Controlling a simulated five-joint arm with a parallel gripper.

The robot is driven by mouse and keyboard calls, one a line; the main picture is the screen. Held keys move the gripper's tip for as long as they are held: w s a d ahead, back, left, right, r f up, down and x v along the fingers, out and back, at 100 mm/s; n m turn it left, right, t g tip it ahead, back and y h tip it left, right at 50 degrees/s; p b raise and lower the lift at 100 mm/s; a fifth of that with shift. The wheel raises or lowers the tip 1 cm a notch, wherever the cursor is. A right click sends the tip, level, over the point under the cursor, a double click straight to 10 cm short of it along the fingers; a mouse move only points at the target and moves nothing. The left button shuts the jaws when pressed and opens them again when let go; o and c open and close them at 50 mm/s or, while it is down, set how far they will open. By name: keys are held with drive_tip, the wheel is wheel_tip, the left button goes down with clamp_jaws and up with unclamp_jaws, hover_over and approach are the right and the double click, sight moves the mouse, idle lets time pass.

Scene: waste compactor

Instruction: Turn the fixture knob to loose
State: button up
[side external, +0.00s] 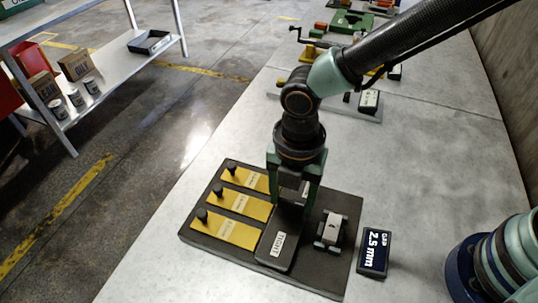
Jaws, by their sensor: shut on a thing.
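My gripper (292,193) points down over a dark fixture board (318,272) on the grey table. Its green fingers are closed around a dark part at the far end of a dark raised block, which I take to be the fixture knob; the fingers hide most of it. The block's near end carries a small pale label (279,243) that seems to read "TIGHT". To the right of the block, a small metal piece (331,230) sits between dark holders on the board.
Yellow plates with black knobs (225,229) lie on the board's left side. A black "GAP 2.5 mm" display (374,252) stands right of the board. Tools and a dark tray (345,105) are farther back. A metal shelf (110,70) with boxes and cans stands left, across the floor.

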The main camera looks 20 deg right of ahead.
sight(292, 202)
drive_tip(key=o, duration=1.4)
drive_tip(key=shift+c, duration=0.2)
drive_tip(key=shift+r, duration=0.1)
wheel_tip(292, 202, up, 12)
